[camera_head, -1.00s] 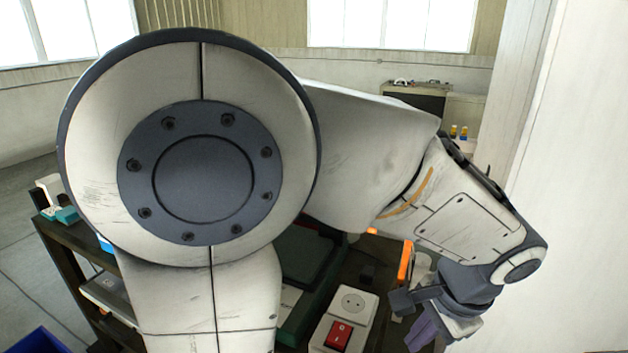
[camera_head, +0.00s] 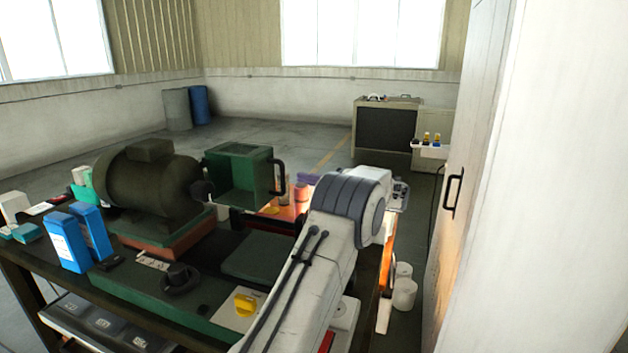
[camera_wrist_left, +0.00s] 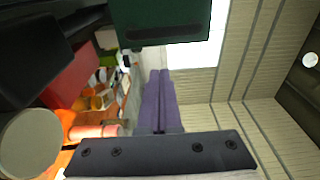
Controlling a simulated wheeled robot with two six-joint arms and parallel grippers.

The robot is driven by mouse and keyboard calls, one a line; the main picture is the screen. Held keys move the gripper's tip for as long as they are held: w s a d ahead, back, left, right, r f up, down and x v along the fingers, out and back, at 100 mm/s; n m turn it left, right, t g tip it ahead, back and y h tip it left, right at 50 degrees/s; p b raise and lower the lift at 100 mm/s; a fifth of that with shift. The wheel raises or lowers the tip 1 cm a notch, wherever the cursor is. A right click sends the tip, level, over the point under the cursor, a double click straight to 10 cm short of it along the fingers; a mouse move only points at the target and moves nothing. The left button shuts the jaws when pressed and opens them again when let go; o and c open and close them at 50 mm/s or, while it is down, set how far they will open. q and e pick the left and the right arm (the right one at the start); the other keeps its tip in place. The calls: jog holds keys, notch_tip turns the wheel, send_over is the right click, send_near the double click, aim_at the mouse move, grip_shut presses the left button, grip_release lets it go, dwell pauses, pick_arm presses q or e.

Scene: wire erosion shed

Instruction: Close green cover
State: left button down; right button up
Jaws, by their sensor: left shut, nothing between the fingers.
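The green cover (camera_head: 262,180) is a box-shaped guard with a black handle (camera_head: 280,178) on its right side. It stands raised at the right end of the dark motor (camera_head: 150,180), its hollow side showing. My left gripper (camera_head: 306,178) is just right of the handle, partly hidden by my own arm. In the left wrist view its purple fingers (camera_wrist_left: 157,100) are together and empty, below a dark green block (camera_wrist_left: 165,22) that looks like the cover. I cannot tell whether they touch it. My right gripper is not in view.
The dark workbench (camera_head: 130,290) also holds blue boxes (camera_head: 68,242) at left and a yellow knob (camera_head: 245,304) on a pale plate. A white cabinet or wall (camera_head: 530,200) with a black handle closes off the right.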

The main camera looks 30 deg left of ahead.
aim_at(273, 177)
pick_arm(q)
jog(key=s+a+p, duration=0.2)
jog(key=s+a, duration=0.1)
jog(key=shift+s+p, duration=0.15)
jog(key=shift+p, duration=0.2)
jog(key=shift+d+f, duration=0.1)
dwell(0.3)
